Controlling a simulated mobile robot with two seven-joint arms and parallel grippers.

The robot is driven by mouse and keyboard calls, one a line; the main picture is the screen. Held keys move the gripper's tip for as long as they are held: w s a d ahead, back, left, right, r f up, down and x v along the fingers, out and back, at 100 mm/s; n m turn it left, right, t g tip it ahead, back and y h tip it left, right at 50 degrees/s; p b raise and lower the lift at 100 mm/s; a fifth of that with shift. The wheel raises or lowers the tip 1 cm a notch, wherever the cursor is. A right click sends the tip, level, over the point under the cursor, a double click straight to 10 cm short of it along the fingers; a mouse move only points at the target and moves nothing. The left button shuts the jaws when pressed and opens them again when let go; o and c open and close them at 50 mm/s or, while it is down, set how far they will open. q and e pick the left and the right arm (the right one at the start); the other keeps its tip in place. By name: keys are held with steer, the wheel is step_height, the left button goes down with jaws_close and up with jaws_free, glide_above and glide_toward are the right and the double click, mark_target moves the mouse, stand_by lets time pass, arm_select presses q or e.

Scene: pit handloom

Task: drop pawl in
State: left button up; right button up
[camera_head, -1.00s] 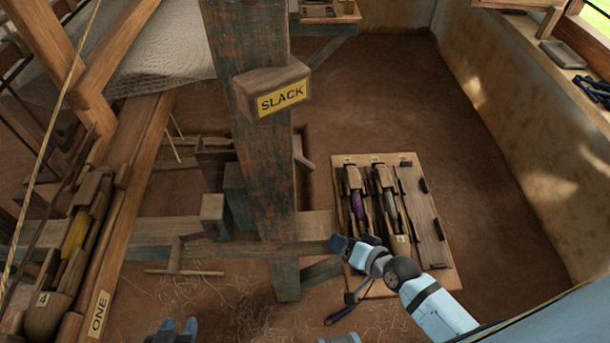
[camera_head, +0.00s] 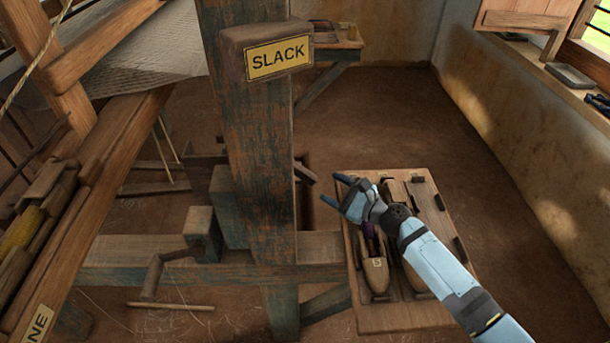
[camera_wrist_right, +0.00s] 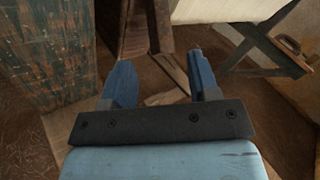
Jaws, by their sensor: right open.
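My right gripper (camera_head: 334,190) is open and empty, to the right of the upright blue-painted post (camera_head: 258,170). Its two blue fingers point left, towards a short wooden lever-like piece (camera_head: 305,173) that sticks out slanting past the post's right side. A gap separates them. I cannot tell whether this piece is the pawl; most of it is hidden behind the post. In the right wrist view the open fingers (camera_wrist_right: 159,72) have nothing between them. My left gripper is out of view.
A wooden block with a yellow SLACK label (camera_head: 278,61) juts from the post. A crank handle (camera_head: 153,276) stands at the beam's left. A board (camera_head: 405,318) with shuttles, one marked 5 (camera_head: 375,277), lies below my right arm. The earth floor (camera_head: 390,115) behind is clear.

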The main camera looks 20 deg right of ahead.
mark_target(310, 177)
steer(key=x, duration=0.9)
jaws_close()
